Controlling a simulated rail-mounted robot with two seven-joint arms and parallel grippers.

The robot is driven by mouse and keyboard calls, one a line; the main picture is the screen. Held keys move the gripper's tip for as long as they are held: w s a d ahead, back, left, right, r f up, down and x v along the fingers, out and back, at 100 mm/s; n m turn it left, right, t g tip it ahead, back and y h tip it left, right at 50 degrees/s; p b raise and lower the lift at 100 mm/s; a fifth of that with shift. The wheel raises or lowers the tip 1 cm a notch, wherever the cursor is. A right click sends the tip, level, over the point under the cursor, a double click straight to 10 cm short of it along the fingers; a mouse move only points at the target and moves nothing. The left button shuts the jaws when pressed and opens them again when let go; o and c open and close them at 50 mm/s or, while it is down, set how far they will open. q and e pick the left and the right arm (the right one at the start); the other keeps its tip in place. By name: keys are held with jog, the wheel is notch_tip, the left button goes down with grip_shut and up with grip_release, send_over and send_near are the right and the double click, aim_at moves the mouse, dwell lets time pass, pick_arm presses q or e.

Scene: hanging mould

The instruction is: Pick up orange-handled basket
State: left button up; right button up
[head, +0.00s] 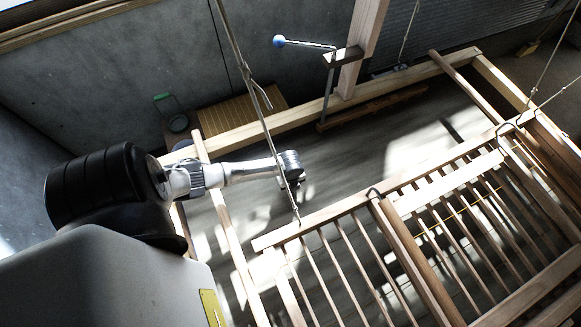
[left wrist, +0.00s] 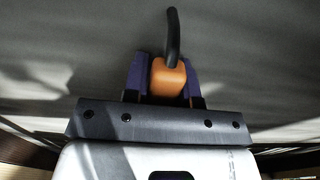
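In the left wrist view an orange handle (left wrist: 168,80) sits between the two purple fingers of my left gripper (left wrist: 164,75), which appear to touch it on both sides. A black curved rod (left wrist: 173,35) rises from the orange piece. The basket's body is not visible in either view. In the head view my left gripper (head: 292,168) is at the end of the arm coming in from the left, over the grey floor, and its fingers are too dark and small to make out. My right gripper is not in view.
A wooden slatted frame (head: 350,207) hangs on cords to the right of my left gripper. A cord (head: 262,125) runs close beside the gripper. A long wooden beam (head: 300,115) lies behind it. A green-handled dark round container (head: 178,123) stands at the back left.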

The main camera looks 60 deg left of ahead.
pick_arm(q)
grip_shut()
jog(key=shift+r, duration=0.15)
